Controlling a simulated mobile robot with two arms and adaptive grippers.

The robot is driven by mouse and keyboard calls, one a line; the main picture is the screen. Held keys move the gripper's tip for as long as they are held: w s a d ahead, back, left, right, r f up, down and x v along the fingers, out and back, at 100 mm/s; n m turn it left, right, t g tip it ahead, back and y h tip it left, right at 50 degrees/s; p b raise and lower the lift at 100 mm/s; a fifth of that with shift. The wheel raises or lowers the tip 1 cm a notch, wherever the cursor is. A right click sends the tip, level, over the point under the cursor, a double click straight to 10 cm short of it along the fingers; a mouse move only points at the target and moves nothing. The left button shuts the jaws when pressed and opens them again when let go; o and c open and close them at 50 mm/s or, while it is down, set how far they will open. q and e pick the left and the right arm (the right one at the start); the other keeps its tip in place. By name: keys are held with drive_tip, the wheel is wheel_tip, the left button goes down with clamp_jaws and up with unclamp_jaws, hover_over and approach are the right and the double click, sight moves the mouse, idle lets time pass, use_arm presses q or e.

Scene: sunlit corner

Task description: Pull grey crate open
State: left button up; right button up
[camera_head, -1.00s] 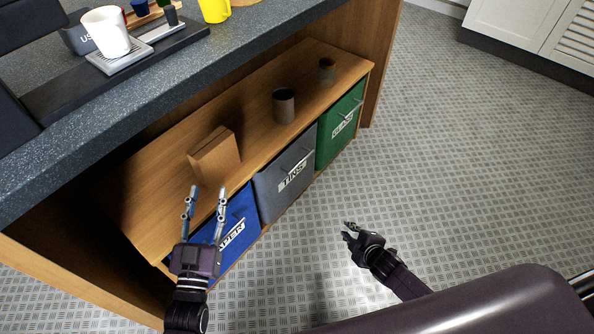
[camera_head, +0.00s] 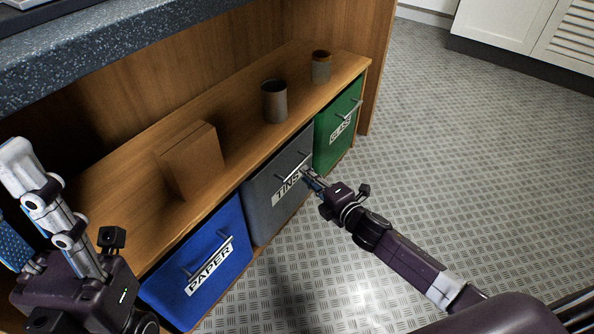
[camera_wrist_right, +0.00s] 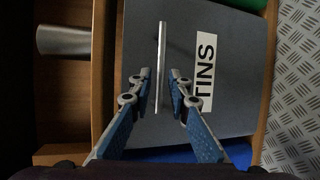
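The grey crate (camera_head: 262,203), labelled TINS, sits shut in the low wooden unit, between the blue and green crates. Its thin metal handle (camera_wrist_right: 162,68) runs up the middle of the right wrist view. My right gripper (camera_head: 306,174) is at the crate's front. In the wrist view, the right gripper (camera_wrist_right: 160,78) is open, with one finger on each side of the handle's lower end and gaps to the bar. My left gripper (camera_head: 14,205) is large at the left edge, its fingers apart and partly cut off, with nothing seen in it.
The blue PAPER crate (camera_head: 203,266) is to the left, the green GLASS crate (camera_head: 335,130) to the right. A wooden block (camera_head: 190,163) and two cans, one grey (camera_head: 274,103) and one brownish (camera_head: 321,68), stand on the unit's top. The patterned floor (camera_head: 460,160) in front is clear.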

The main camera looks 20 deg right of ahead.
sight(298, 166)
drive_tip(key=shift+b+x, duration=1.15)
drive_tip(key=shift+x, duration=1.95)
clamp_jaws()
